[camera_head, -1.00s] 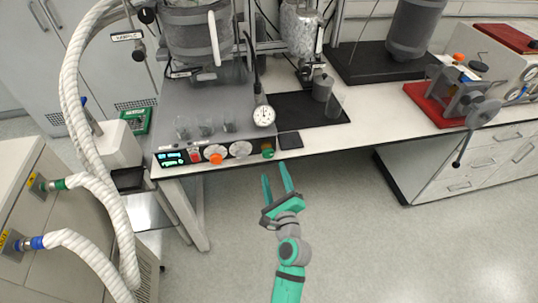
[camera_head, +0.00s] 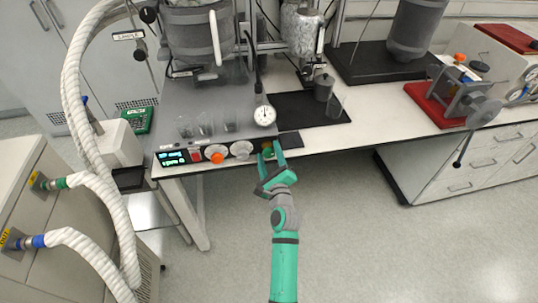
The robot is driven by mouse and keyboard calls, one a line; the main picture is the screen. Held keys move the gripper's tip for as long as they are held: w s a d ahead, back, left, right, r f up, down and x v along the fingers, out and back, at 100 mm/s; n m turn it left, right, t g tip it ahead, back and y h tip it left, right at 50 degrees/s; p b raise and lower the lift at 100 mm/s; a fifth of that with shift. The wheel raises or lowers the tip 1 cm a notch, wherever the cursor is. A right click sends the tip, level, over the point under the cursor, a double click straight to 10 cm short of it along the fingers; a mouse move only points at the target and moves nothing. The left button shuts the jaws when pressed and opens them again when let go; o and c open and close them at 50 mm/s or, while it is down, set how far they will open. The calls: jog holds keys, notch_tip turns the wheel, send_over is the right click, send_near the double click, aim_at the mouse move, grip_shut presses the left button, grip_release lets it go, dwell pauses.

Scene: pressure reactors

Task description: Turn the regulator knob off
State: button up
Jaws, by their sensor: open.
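The control panel (camera_head: 229,155) is the front face of the grey reactor base on the bench. A small green knob (camera_head: 267,151) sits at its right end. My gripper (camera_head: 269,149) is open, with one finger on each side of the green knob; I cannot tell whether they touch it. The fingers partly hide the knob. To its left are a white dial (camera_head: 242,149) and an orange knob (camera_head: 217,159) on a white disc. No label shows which knob is the regulator.
A lit display (camera_head: 172,158) and a red switch (camera_head: 195,155) are at the panel's left. A pressure gauge (camera_head: 264,116) and several glass beakers (camera_head: 207,124) stand above the panel. White hoses (camera_head: 107,200) run down the left. The floor in front is clear.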

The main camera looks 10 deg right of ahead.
jog(key=c, duration=1.1)
jog(key=shift+o, duration=0.2)
jog(key=shift+d, duration=0.1)
